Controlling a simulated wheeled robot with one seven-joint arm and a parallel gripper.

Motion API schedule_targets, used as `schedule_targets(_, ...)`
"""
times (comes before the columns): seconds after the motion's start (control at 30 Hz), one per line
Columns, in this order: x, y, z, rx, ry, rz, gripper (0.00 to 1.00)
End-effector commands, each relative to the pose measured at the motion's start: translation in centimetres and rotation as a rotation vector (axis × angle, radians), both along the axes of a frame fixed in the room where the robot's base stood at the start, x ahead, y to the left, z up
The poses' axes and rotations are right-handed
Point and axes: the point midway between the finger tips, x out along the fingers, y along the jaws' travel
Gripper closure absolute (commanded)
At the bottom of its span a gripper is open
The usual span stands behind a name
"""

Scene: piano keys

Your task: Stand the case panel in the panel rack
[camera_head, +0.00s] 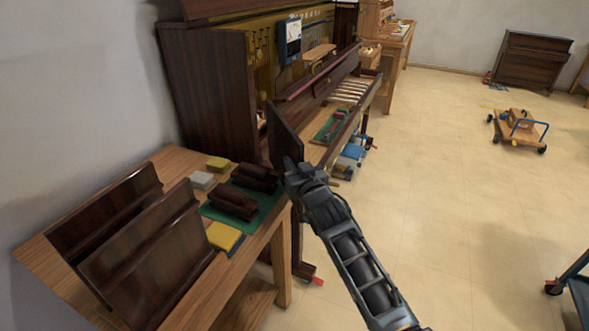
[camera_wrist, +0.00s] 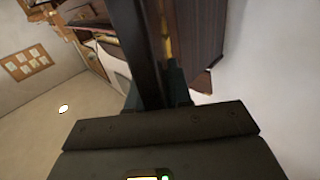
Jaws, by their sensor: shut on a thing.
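The case panel (camera_head: 283,132) is a flat dark brown board. My gripper (camera_head: 292,166) is shut on its lower end and holds it raised and tilted, beyond the workbench's far right corner. In the wrist view the panel (camera_wrist: 138,50) is a dark upright strip between the fingers (camera_wrist: 158,98); its lower part is hidden by my gripper. Two dark brown blocks, the far one (camera_head: 256,177) and the near one (camera_head: 233,202), stand on a green mat (camera_head: 270,203) on the bench. They may be the panel rack; I cannot make out their slots. The panel is apart from them.
Two large dark panels (camera_head: 105,212) (camera_head: 150,255) lean on the workbench (camera_head: 50,255) at left. A yellow block (camera_head: 219,164), a grey block (camera_head: 202,180) and a yellow cloth (camera_head: 224,236) lie nearby. An opened piano (camera_head: 215,90) stands behind.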

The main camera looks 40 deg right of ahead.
Motion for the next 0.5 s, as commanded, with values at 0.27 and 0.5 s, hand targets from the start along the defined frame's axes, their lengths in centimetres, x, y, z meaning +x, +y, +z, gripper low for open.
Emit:
schedule_targets(0.27, 0.09, 0.02, -0.94, -0.004, -0.007, 0.002, 1.00)
schedule_targets(0.5, 0.10, 0.03, -1.32, -0.003, -0.007, 0.002, 1.00)
